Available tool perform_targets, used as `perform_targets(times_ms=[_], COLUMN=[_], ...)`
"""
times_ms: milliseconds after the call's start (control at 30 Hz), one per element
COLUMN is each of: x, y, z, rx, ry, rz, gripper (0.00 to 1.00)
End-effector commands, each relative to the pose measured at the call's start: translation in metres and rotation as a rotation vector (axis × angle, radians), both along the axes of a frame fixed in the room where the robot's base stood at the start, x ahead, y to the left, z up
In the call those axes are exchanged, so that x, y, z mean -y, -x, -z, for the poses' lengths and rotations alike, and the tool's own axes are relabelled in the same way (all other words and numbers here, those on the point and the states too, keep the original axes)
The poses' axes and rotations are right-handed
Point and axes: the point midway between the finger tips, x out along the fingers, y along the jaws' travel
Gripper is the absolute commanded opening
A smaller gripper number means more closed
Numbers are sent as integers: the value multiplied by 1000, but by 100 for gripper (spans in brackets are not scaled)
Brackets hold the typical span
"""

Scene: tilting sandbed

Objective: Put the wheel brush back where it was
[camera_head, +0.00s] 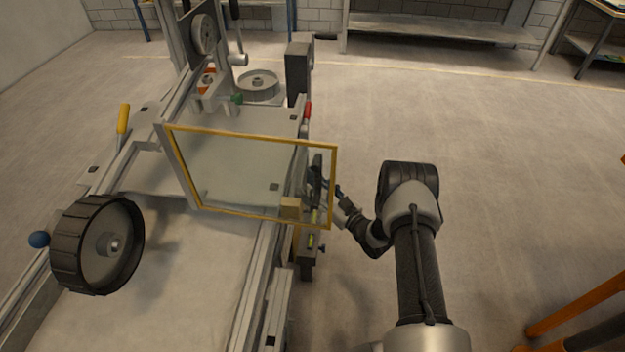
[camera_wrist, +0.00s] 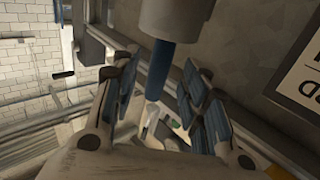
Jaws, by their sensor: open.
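My gripper (camera_head: 341,192) is at the right side of the sandbed rig, beside the yellow-edged clear panel. In the wrist view my gripper (camera_wrist: 158,82) is open, with its blue-padded fingers apart. A blue rod (camera_wrist: 160,68) below a grey cylinder (camera_wrist: 177,18) shows between the fingertips; I cannot tell whether it touches them. I cannot clearly make out the wheel brush in either view. A tan block (camera_head: 291,207) shows behind the panel near my gripper, but I cannot tell whether it belongs to the brush.
The yellow-edged panel (camera_head: 250,134) stands close left of my gripper. The floor right of my arm is mostly clear, with orange legs (camera_head: 575,310) at lower right.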

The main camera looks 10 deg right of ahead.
Motion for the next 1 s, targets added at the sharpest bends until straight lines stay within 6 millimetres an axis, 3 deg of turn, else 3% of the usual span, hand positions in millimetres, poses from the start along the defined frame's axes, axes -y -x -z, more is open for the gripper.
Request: perform_targets(times_ms=[100,333,467,567,667,800,900,1000], x=[14,29,33,37,45,58,66,72], y=[25,56,59,44,18,-9,-14,-5], z=[-2,-1,-5,-20,-52,-112,-158,-204], rx=[-3,0,-3,-25,-76,-183,-262,-342], ry=[-2,-1,10,60,149,286,359,411], rz=[4,2,2,15,47,127,195,266], gripper=[41,41,41,41,41,41,41,41])
